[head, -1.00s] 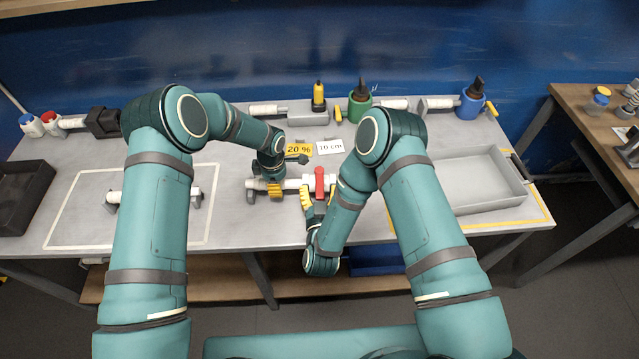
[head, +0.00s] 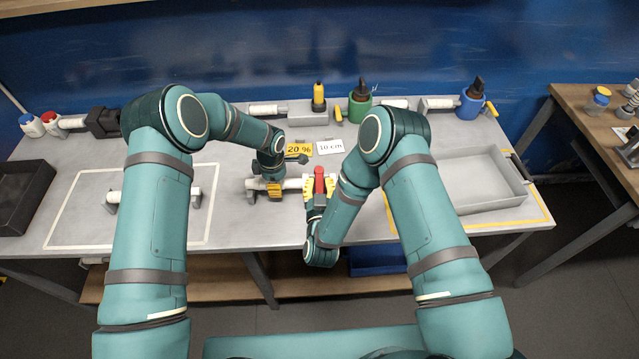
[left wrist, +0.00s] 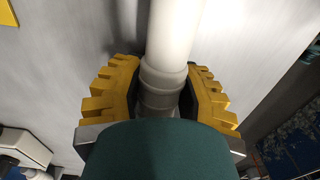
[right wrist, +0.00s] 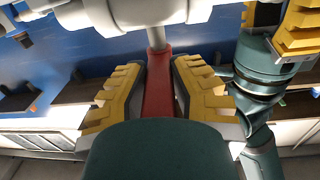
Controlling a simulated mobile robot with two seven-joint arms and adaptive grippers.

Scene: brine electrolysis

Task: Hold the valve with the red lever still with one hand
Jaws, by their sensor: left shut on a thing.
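The valve (head: 293,184) is a white pipe piece lying level near the table's front, with a red lever (head: 319,181) at its right part. My left gripper (head: 275,189) is shut on the pipe left of the lever. The left wrist view shows the yellow fingers on both sides of the white pipe (left wrist: 172,40). My right gripper (head: 319,192) is at the lever from the front. In the right wrist view the red lever (right wrist: 158,98) lies between its two fingers, very close to both. Whether they press on it is unclear.
Signs reading 20 % (head: 298,150) and 10 cm (head: 330,147) stand behind the valve. A grey tray (head: 470,208) is at right, a dark bin (head: 22,200) at far left. Bottles and fittings line the back. A white-outlined area at left holds another pipe piece (head: 113,197).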

